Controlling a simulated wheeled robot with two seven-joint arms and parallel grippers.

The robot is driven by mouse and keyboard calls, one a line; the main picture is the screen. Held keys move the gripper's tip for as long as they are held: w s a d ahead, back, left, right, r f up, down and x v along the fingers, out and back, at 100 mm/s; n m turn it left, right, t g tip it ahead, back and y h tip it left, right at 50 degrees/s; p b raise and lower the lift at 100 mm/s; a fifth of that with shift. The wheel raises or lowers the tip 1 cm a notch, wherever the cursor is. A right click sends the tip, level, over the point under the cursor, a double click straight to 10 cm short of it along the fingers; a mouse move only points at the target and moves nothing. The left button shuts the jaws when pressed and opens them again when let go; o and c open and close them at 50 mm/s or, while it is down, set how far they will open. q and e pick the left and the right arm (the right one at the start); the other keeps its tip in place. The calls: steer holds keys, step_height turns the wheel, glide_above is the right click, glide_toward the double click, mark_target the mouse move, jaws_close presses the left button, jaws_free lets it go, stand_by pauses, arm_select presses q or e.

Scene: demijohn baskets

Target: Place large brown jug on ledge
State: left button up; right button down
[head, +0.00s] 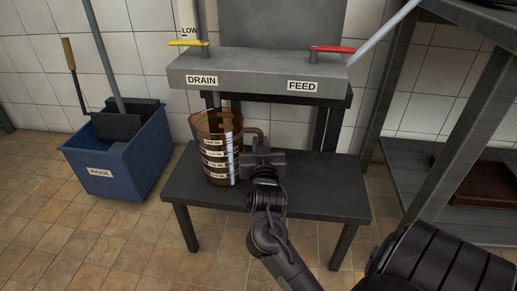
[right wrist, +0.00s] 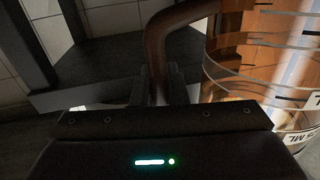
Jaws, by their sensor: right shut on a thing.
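The large brown jug (head: 222,150) is see-through with white measure labels. It stands upright at the ledge (head: 320,190), a low dark bench under the grey panel. I cannot tell whether its base touches the ledge. My right gripper (head: 262,152) is at the jug's right side, shut on its handle. In the right wrist view the brown handle (right wrist: 156,55) passes between the fingers of the gripper (right wrist: 158,88), with the jug's body (right wrist: 262,60) to the right. My left gripper is not in view.
A grey panel (head: 255,70) labelled DRAIN and FEED overhangs the back of the ledge, with a yellow lever (head: 188,43) and a red lever (head: 332,49). A blue RINSE bucket (head: 120,160) stands on the floor at left. Dark shelving (head: 470,215) with a brown tray (head: 485,182) stands at right.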

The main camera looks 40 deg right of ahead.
steer(key=shift+r, duration=0.15)
steer(key=c, duration=1.8)
jaws_free()
steer(key=shift+f, duration=0.2)
steer(key=shift+c, duration=0.2)
steer(key=o, duration=0.4)
